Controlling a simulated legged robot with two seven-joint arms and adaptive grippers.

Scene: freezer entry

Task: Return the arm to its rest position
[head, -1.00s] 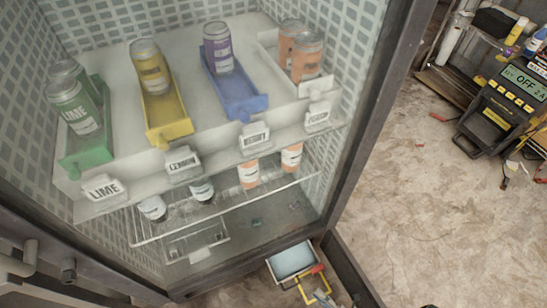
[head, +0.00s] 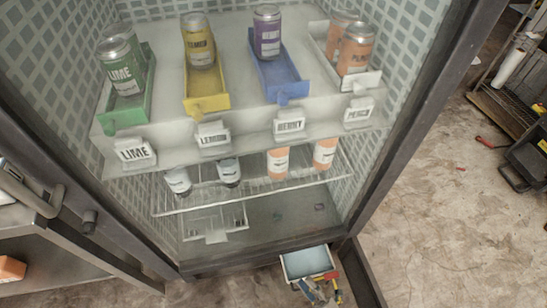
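No arm and no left gripper show in the head view, and I cannot clearly make out my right gripper. A small grey, red and yellow cluster (head: 320,290) lies at the bottom edge; it looks like tools, but I cannot tell for sure. Any grip on something is not visible.
An upright freezer has a top shelf with a green lime can (head: 121,73), yellow lemon can (head: 198,40), purple berry can (head: 266,32) and orange peach cans (head: 356,49). More cans stand on the wire rack (head: 250,187). A pale bin (head: 307,262) sits below. Floor (head: 430,220) at right is mostly clear.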

